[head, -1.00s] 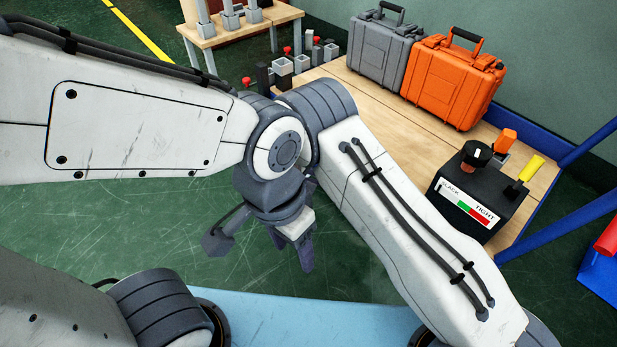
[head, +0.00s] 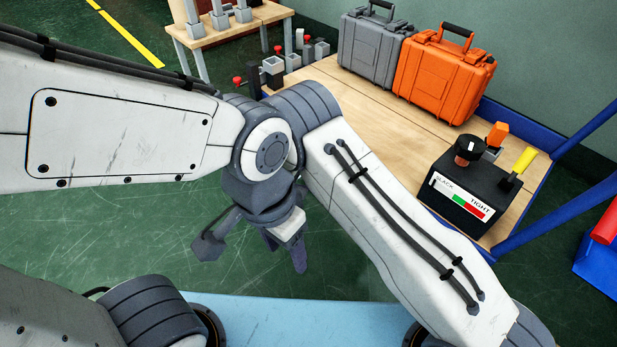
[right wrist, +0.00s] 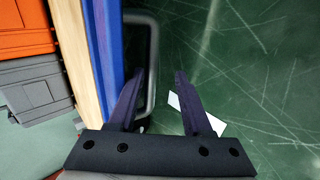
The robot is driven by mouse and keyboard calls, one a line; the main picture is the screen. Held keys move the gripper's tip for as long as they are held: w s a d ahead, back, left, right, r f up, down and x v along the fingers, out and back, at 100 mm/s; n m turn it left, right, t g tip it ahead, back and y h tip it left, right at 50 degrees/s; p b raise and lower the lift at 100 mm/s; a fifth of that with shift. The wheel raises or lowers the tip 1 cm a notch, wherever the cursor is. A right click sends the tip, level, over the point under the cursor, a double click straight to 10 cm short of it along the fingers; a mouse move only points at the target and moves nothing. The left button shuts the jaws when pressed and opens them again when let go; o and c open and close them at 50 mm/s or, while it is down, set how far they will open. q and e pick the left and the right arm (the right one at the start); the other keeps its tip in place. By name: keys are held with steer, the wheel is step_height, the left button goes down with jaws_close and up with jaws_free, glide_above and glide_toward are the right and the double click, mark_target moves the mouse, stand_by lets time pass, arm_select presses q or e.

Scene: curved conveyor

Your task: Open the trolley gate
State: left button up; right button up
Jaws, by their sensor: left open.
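The trolley has a wooden deck (head: 385,125) and a blue frame (head: 555,190) in the head view. In the right wrist view its blue edge (right wrist: 104,45) runs along the left, with a dark rounded bar (right wrist: 152,60) beside it; I cannot tell whether this bar belongs to the gate. My right gripper (right wrist: 159,78) is open, its fingers pointing along that edge. The bar passes near the left finger, and I cannot tell if they touch. My left gripper (head: 254,255) is open and empty over the green floor in the head view. My arms hide part of the trolley's near side.
On the deck stand a grey case (head: 372,48), an orange case (head: 442,75) and a black box (head: 468,192) with a knob and a SLACK/TIGHT scale. A small wooden table (head: 245,32) stands behind. Green floor (head: 130,215) is open at left.

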steer(key=shift+d+f, duration=0.25)
steer(key=shift+f, duration=0.4)
steer(key=shift+d+f, duration=0.2)
steer(key=shift+f, duration=0.4)
step_height(320, 180, up, 8)
steer(key=f+p, duration=0.1)
steer(key=p, duration=0.5)
steer(key=s+d+r+p, duration=0.1)
steer(key=d+r, duration=0.1)
steer(key=s+d+r+p, duration=0.2)
steer(key=d, duration=0.1)
steer(key=s+d+r+p, duration=0.2)
steer(key=d, duration=0.1)
steer(key=shift+d, duration=0.2)
steer(key=shift+s+d+r, duration=0.25)
steer(key=shift+s+d, duration=0.05)
steer(key=shift+d, duration=0.3)
steer(key=shift+r, duration=0.1)
